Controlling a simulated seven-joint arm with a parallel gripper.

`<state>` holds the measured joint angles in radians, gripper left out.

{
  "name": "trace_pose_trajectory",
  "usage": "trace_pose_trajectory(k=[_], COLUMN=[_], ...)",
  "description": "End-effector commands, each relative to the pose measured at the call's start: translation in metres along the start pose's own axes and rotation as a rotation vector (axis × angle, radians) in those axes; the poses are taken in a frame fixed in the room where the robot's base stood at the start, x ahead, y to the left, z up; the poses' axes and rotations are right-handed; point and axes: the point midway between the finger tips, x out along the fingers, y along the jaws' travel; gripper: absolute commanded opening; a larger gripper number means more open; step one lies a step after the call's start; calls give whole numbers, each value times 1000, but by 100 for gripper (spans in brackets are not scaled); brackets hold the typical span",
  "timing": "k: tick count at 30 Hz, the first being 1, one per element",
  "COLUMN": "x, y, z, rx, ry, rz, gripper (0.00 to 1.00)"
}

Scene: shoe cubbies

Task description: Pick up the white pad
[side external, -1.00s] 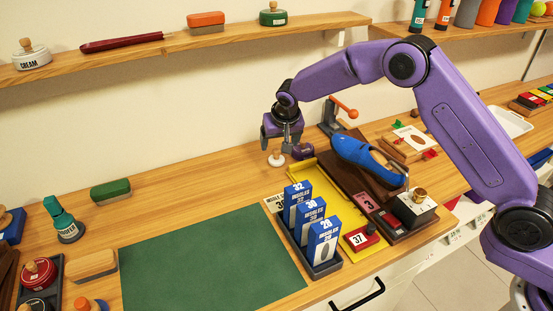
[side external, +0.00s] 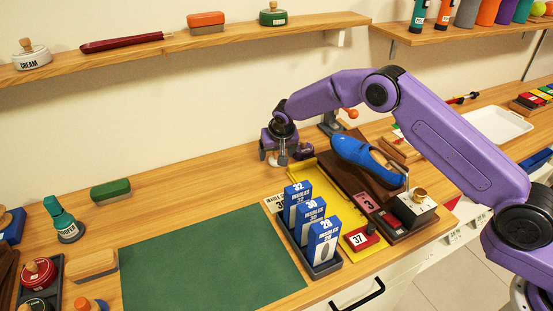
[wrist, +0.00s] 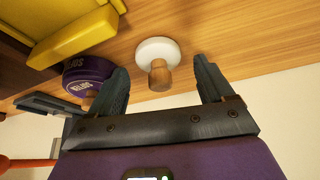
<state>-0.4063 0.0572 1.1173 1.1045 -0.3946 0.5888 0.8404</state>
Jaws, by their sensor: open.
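The white pad (wrist: 157,46) is a small round white disc with a wooden knob, resting on the wooden bench. In the wrist view its knob points towards me, between my two fingers, with gaps on both sides. My gripper (wrist: 161,72) is open and empty, with the fingers spread around the knob but not visibly touching it. In the side view my gripper (side external: 272,156) is low over the bench, and it hides most of the pad.
A purple tin (wrist: 86,72) stands close beside one finger. The yellow tray (wrist: 75,38) lies just beyond it. The blue shoe (side external: 362,157) on its brown stand and the blue boxes (side external: 310,212) are to the right. Bare bench (side external: 200,187) lies to the left.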

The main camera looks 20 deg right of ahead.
Motion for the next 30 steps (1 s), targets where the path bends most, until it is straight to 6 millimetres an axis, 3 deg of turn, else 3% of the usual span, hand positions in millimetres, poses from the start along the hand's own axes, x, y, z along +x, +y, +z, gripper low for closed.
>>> trace_pose_trajectory(k=[2,6,8,11,12,22,30], x=[0,0,0,0,0,-5,-34], y=[0,0,0,0,0,-1,0], z=[0,0,0,0,0,-2,-12], rx=[0,0,0,0,0,0,-2], ry=[0,0,0,0,0,1,-2], rz=[0,0,0,0,0,-1,-1], gripper=[81,35,21,21,16,16,16])
